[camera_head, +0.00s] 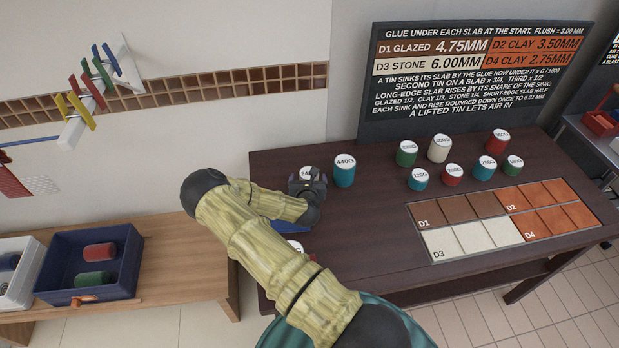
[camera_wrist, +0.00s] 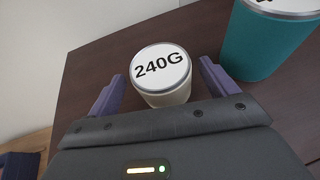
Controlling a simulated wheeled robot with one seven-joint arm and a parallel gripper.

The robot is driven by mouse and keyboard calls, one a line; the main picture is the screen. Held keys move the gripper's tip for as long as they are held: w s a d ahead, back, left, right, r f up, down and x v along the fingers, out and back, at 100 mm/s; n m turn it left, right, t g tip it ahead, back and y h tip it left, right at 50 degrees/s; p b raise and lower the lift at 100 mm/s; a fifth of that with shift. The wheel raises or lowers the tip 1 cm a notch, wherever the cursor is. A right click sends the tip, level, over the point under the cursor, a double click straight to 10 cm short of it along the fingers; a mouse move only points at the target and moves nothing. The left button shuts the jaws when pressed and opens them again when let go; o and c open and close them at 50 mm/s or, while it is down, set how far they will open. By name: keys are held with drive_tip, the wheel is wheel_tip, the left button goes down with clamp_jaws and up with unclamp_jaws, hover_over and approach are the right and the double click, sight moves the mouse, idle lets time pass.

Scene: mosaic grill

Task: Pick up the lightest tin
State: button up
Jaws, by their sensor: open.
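A pale tin marked 240G (camera_wrist: 163,80) stands upright on the dark table, between the purple fingers of my open gripper (camera_wrist: 160,87). I cannot tell whether the fingers touch it. In the head view my gripper (camera_head: 308,184) hides most of this tin. A larger teal tin marked 440G (camera_head: 344,172) stands just to the right.
A slab panel (camera_head: 434,256) marked D1 to D4 lies at the table's front right. A black board (camera_head: 475,85) with writing stands behind. My arm partly hides another white-lidded thing and something blue. A blue tray (camera_head: 60,298) with tins sits on the wooden bench.

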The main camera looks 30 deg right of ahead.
sight(309, 170)
drive_tip(key=shift+x, duration=1.5)
drive_tip(key=shift+s+d, duration=0.1)
drive_tip(key=shift+d, duration=0.05)
drive_tip(key=shift+c, duration=0.3)
drive_tip(key=shift+r, duration=0.1)
drive_tip(key=c, duration=1.2)
drive_tip(key=shift+o, duration=0.2)
wheel_tip(309, 170, up, 10)
drive_tip(key=shift+b, duration=0.45)
